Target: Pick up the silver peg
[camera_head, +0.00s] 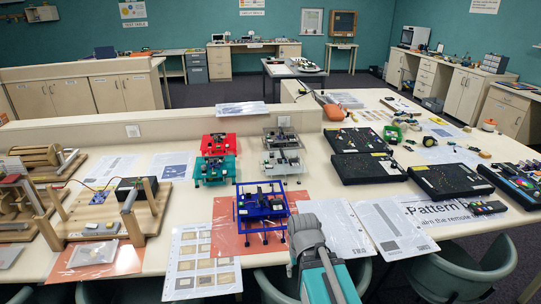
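I cannot make out a silver peg for certain; at this distance the small parts on the table are too small to tell apart. Several black boards with small parts on them lie on the right half of the table, among them one at the back (357,140), one in the middle (368,168) and one nearer the front (450,180). A grey and teal part of my arm (315,262) rises at the bottom centre, over the table's front edge. No gripper fingers show.
A blue raised frame (262,210) stands left of my arm, with red (218,143), teal (214,169) and white (282,161) ones behind. Wooden devices (110,218) fill the left. Paper sheets (335,226) lie near the front edge. Teal chairs (462,275) stand at the front right.

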